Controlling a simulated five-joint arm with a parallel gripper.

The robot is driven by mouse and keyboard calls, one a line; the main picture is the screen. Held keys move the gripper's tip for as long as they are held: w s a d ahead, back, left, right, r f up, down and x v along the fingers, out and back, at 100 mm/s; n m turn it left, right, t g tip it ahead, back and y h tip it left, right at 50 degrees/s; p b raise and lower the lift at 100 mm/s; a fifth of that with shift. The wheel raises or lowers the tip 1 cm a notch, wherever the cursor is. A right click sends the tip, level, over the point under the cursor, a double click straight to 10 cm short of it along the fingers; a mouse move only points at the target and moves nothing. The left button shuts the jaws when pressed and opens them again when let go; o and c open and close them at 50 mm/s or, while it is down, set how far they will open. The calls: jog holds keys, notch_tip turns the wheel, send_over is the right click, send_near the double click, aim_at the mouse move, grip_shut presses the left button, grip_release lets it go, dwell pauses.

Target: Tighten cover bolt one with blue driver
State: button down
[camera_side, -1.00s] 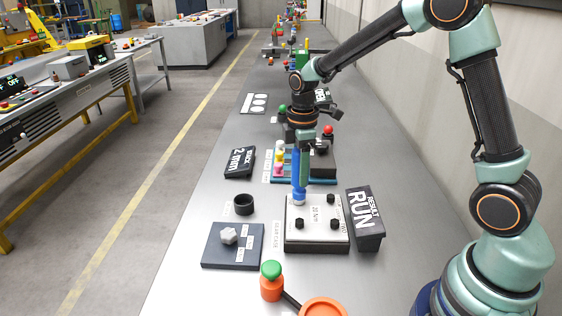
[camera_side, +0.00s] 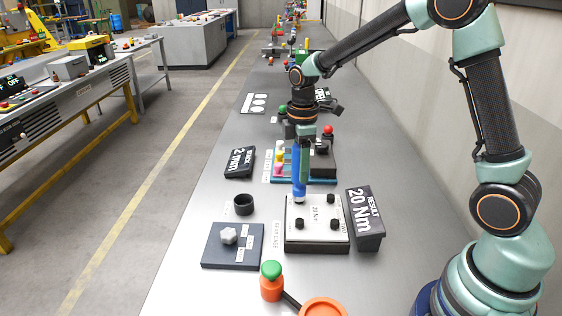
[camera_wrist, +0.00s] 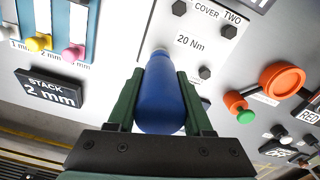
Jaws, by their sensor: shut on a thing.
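The blue driver (camera_side: 300,172) stands upright in my gripper (camera_side: 302,146), whose jaws are shut on its handle. The driver also fills the middle of the wrist view (camera_wrist: 160,97) between the two green fingers. Its pale tip is at the far-left corner of the white cover plate (camera_side: 316,213), which is marked 20 Nm. The bolt at that corner is hidden by the driver, and I cannot tell whether the tip touches it. The other black bolts show at the remaining corners. The result sign (camera_side: 364,215) beside the plate reads 20 Nm.
A stack 2 mm sign (camera_side: 239,162) and a coloured-peg rack (camera_side: 318,165) are behind.

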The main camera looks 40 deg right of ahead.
jog(key=shift+r, duration=1.9)
